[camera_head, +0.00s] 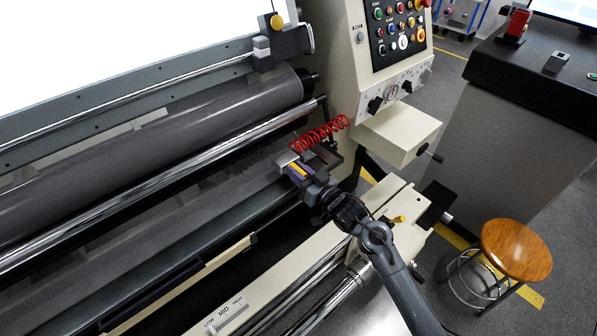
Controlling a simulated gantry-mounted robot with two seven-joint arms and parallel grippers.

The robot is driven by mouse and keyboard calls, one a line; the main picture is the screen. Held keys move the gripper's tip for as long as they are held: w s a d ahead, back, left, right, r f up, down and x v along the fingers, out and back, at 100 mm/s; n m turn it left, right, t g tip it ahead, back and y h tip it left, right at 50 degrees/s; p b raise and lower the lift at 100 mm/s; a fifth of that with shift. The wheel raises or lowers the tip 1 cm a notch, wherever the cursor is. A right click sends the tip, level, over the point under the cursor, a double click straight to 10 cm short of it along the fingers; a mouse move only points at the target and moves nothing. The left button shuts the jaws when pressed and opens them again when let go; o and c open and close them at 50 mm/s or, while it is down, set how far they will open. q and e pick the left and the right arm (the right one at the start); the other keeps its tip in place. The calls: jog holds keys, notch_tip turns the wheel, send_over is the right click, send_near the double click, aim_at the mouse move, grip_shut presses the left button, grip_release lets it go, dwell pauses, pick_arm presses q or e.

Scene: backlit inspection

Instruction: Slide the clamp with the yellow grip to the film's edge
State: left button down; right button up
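A dark grey clamp (290,43) with a round yellow grip (277,21) sits at the right end of the rail (150,93) under the bright white panel (130,45). My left gripper is out of view.
A red coiled cable (321,133) hangs just above my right gripper. A chrome roller (150,180) runs below the rail. The control panel (399,27) stands right of the clamp. A wooden stool (516,250) is at lower right.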

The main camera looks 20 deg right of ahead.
grip_shut()
jog(key=w+d, duration=0.1)
jog(key=d, duration=0.2)
jog(key=w+d, duration=0.1)
jog(key=d, duration=0.2)
jog(key=w+d, duration=0.1)
jog(key=d, duration=0.2)
jog(key=shift+w+d, duration=0.25)
jog(key=shift+o, duration=1.9)
grip_release()
jog(key=shift+s, duration=0.1)
jog(key=p+v, duration=0.3)
jog(key=v, duration=0.7)
jog(key=shift+s, duration=0.35)
